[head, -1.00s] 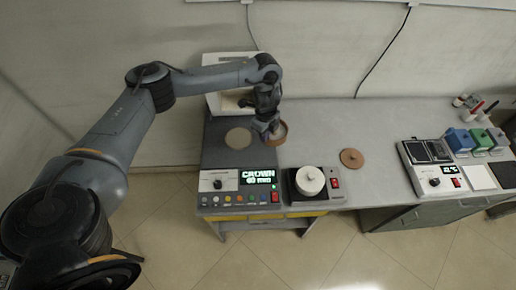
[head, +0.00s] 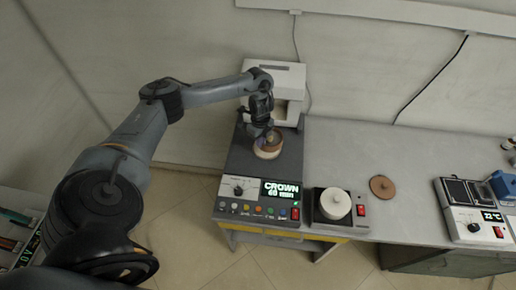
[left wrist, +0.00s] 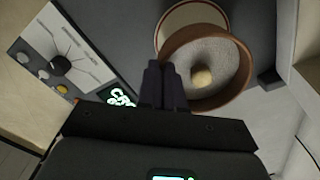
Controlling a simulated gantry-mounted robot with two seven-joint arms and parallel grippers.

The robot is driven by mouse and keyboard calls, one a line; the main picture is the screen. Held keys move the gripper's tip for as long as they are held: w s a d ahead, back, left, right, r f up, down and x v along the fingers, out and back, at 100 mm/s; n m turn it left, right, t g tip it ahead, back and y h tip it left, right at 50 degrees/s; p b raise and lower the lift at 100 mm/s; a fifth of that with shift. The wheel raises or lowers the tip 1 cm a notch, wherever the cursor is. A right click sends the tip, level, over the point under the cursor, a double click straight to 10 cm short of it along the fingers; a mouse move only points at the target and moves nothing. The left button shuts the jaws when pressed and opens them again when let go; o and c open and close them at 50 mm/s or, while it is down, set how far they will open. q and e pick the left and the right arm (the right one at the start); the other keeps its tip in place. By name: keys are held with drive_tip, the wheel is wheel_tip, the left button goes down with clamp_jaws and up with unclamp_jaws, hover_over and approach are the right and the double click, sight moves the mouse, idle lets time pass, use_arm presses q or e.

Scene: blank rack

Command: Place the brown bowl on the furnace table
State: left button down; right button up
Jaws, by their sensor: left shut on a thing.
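The brown bowl (head: 272,137) is held by my left gripper (head: 262,130) above the dark furnace unit. The left wrist view shows the bowl's brown wall (left wrist: 241,80), with pale grey contents and a small cream lump inside. The closed fingers (left wrist: 165,82) meet its near-left rim. The round cream furnace table (head: 266,154) lies under and partly behind the bowl. It also shows in the left wrist view (left wrist: 190,16), where the bowl covers much of it. I cannot tell whether bowl and table touch. My right gripper is not in view.
The furnace's lit front panel (head: 283,190) reads CROWN. A white box-like unit (head: 272,75) stands behind. A white round lidded piece (head: 335,203) sits to the right, with a brown disc (head: 382,187) beyond it. The grey bench behind the disc is clear.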

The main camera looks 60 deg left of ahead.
use_arm(q)
drive_tip(key=shift+s+a+f, duration=0.25)
drive_tip(key=shift+a+f, duration=0.1)
drive_tip(key=shift+a, duration=0.35)
drive_tip(key=shift+f, duration=2)
drive_tip(key=shift+f, duration=0.1)
drive_tip(key=c, duration=1.3)
unclamp_jaws()
